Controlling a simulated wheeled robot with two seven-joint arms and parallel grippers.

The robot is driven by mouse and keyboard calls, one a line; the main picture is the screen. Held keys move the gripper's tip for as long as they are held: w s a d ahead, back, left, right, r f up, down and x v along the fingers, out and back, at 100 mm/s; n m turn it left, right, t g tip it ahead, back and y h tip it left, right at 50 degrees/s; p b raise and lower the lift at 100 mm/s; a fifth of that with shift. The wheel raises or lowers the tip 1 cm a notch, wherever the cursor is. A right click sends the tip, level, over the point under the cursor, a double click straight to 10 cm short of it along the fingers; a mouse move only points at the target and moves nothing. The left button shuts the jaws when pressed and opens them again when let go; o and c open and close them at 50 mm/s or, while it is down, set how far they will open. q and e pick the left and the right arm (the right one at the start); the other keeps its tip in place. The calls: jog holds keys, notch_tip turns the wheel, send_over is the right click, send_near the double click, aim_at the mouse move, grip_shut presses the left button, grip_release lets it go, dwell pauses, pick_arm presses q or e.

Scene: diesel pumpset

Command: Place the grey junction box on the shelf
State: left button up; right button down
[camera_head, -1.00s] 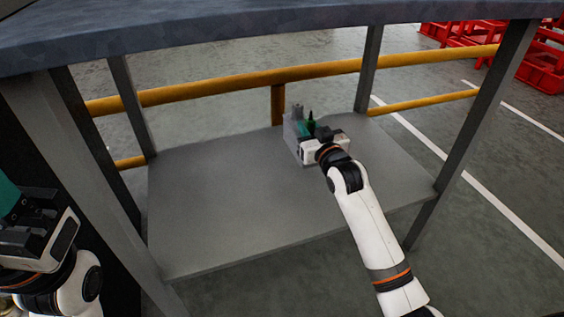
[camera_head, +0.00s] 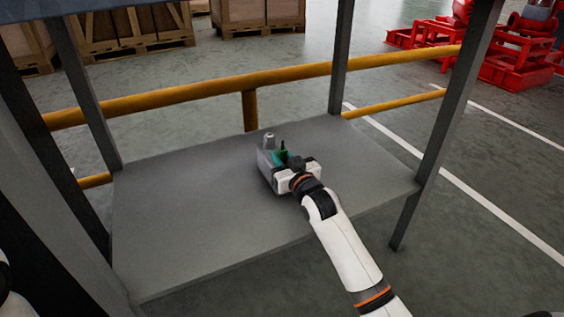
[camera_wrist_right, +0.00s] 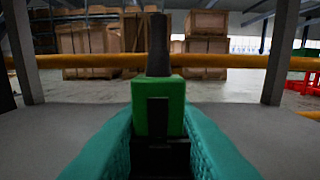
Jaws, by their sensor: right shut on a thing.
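The grey junction box (camera_head: 264,160) is at the back right part of the grey shelf (camera_head: 190,220), with a short grey cylinder on top. My right gripper (camera_head: 281,158) is at its right side, shut on it. A green block with a dark stem (camera_wrist_right: 158,115) stands between the teal finger pads in the right wrist view; I cannot tell whether it is part of the box. The gripper hides part of the box. Whether the box's underside touches the shelf is unclear. My left gripper is out of view.
Grey legs (camera_head: 439,125) frame the shelf. A yellow rail (camera_head: 200,94) runs behind it. The left and front of the shelf are bare. Wooden crates (camera_head: 125,28) and red racks (camera_head: 520,60) stand farther back on the floor.

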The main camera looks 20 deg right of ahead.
jog(key=c, duration=1)
grip_release()
jog(key=shift+o, duration=0.2)
jog(key=shift+s, duration=0.15)
